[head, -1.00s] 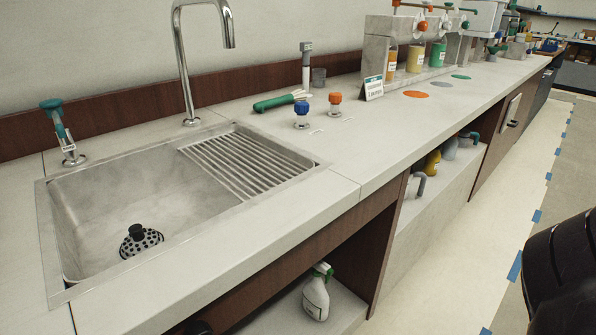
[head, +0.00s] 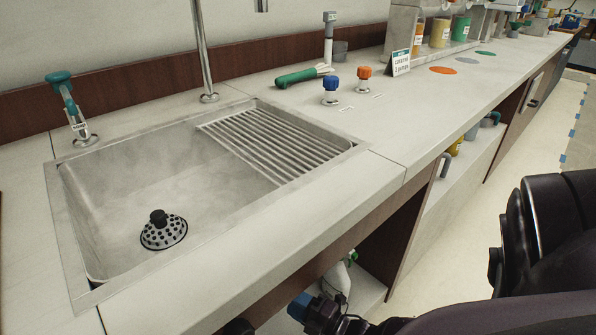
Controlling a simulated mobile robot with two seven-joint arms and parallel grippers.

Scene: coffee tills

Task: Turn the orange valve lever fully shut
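The nearest match to the orange valve lever is an orange-topped valve handle (head: 364,72) on a short pale base, standing on the counter right of the sink. A similar blue-topped handle (head: 330,84) stands just left of it. Small labels lie on the counter beside both. I cannot tell from here how far the orange handle is turned. No gripper is near or touching it. My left gripper is not in view. Dark parts of my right arm fill the lower right; a blue-and-black piece (head: 303,307) at the bottom may be its end, but no fingers can be made out.
The steel sink (head: 75,225) with a ribbed drainboard and a black strainer (head: 163,229) is at the left. A green-handled brush (head: 302,76) lies behind the valve handles. A small sign (head: 400,63) and dispensers stand farther back. The counter in front of the handles is clear.

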